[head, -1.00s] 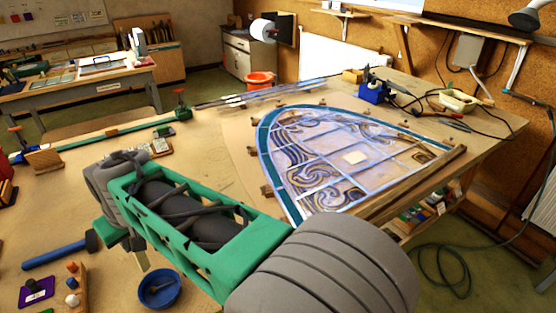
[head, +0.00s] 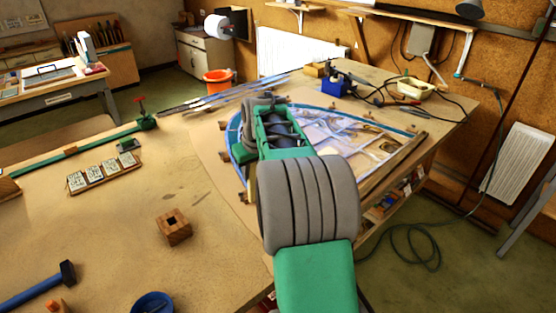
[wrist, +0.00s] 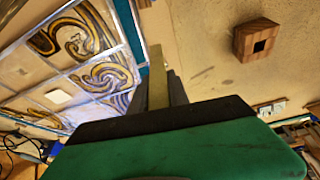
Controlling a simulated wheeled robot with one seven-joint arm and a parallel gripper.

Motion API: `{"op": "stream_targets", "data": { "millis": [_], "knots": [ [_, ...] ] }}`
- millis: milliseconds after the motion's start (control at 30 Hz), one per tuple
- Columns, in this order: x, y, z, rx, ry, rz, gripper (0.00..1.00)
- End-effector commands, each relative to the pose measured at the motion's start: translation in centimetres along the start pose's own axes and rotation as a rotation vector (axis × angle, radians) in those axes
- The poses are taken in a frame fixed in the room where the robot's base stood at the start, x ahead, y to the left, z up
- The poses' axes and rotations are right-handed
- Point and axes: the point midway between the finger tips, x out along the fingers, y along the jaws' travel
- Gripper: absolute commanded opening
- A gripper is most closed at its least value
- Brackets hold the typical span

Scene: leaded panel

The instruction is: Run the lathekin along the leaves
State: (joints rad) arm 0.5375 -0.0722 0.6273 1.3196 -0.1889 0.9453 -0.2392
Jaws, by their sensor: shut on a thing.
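The leaded panel (head: 368,147) lies on the bench, with lead strips, swirling painted glass and a blue-green border. It also shows at the left of the wrist view (wrist: 85,45). In the wrist view, my gripper (wrist: 166,92) is shut on a narrow yellowish-brown strip, which looks like the lathekin (wrist: 155,72). Its free end points away from the gripper, close beside the panel's edge in the picture; I cannot tell whether it touches anything.
A wooden block with a square hole (head: 173,228) stands on the bench left of my arm. A hammer (head: 38,287), a blue bowl (head: 153,304) and a tile rack (head: 100,175) lie further left. A blue soldering-iron stand (head: 334,86) with cables is behind the panel.

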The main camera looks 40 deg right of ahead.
Motion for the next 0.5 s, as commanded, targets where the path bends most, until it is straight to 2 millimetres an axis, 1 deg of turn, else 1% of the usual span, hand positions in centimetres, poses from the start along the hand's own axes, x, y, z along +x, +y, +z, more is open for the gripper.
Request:
{"op": "stream_targets", "data": {
  "millis": [33,100,200,267,367,500],
  "knots": [
    [0.1,2.8,0.1,0.019,-0.007,0.006,0.00],
    [0.5,5.6,0.4,0.028,-0.011,0.010,0.00],
    [0.9,8.1,0.8,0.034,-0.014,0.015,0.00],
    [1.1,8.7,1.0,0.035,-0.014,0.016,0.00],
    [1.8,8.9,1.2,0.034,-0.015,0.015,0.00],
    [3.7,8.8,1.9,0.034,-0.016,0.015,0.00]
  ]
}}
